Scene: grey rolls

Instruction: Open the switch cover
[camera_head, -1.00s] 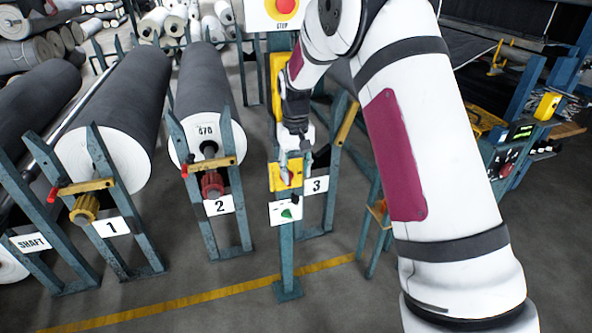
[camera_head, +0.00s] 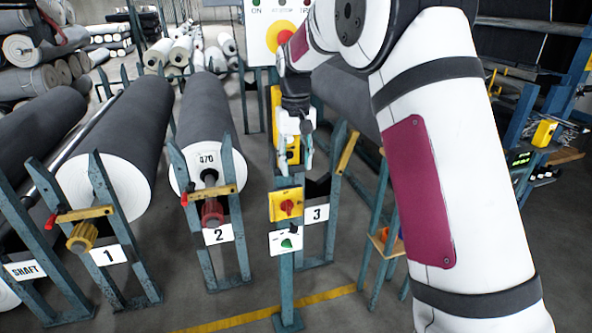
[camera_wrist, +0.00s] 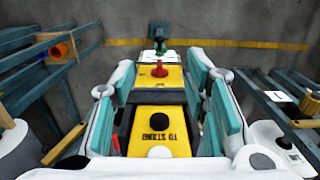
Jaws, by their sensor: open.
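A yellow switch box with a red knob (camera_head: 286,206) sits on a blue post; it also shows in the wrist view (camera_wrist: 158,77). Below it is a white plate with a green knob (camera_head: 287,243). Higher on the post is another yellow panel (camera_head: 292,152), partly hidden by my gripper; in the wrist view it carries a black button and upside-down lettering (camera_wrist: 160,138). Which part is the switch cover I cannot tell. My gripper (camera_head: 294,162) is open and empty, above the red knob and in front of the upper panel. Its teal finger pads stand wide apart.
A white panel with a large red button (camera_head: 284,41) is above my gripper. Roll stands numbered 1 (camera_head: 108,253), 2 (camera_head: 218,233) and 3 (camera_head: 317,214) flank the post, holding dark rolls. A small orange item (camera_head: 391,240) sits on a bracket at right.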

